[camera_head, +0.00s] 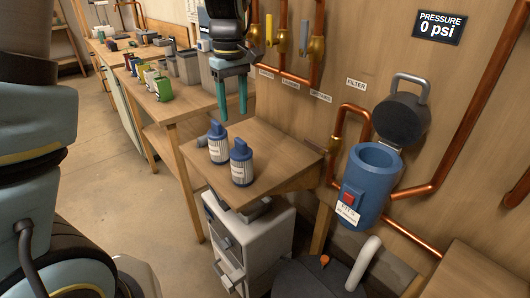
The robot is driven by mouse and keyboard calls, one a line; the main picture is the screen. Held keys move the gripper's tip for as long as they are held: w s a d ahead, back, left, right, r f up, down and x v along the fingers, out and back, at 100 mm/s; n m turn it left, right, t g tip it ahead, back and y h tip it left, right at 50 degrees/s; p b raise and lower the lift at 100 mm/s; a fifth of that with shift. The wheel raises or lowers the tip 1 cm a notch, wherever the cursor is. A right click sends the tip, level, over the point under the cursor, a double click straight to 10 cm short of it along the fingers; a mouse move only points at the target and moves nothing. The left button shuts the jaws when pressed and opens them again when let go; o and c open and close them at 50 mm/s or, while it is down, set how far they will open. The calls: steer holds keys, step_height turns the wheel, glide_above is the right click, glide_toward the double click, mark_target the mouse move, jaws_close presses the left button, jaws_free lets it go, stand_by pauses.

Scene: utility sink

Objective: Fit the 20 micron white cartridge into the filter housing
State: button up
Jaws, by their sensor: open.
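My gripper (232,112) is open and empty, fingers pointing down, above and behind the small wooden shelf. Two white cartridges with blue caps and printed labels stand upright on that shelf: a left cartridge (218,150) and a right cartridge (241,170). Their label text is too small to read, so I cannot tell which is 20 micron. The blue filter housing (366,190) is on the wall at the right, with a red part and a white label on its front. Its dark round lid (402,118) is swung up. The housing's inside shows no cartridge.
The wooden shelf (285,150) has bare room right of the cartridges. Copper pipes (434,200) run along the wall around the housing. A white drawer unit (270,245) stands below the shelf. A workbench (150,110) with several small items stands behind. A gauge sign reads 0 psi (437,27).

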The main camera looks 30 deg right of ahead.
glide_above(240, 140)
steer(key=f, duration=0.3)
steer(key=f+p, duration=0.1)
steer(key=shift+s+f, duration=0.25)
steer(key=shift+f, duration=0.15)
steer(key=shift+w+f+p, duration=0.2)
steer(key=shift+f+p, duration=0.85)
steer(key=shift+f, duration=1.85)
steer(key=shift+c, duration=0.2)
jaws_close()
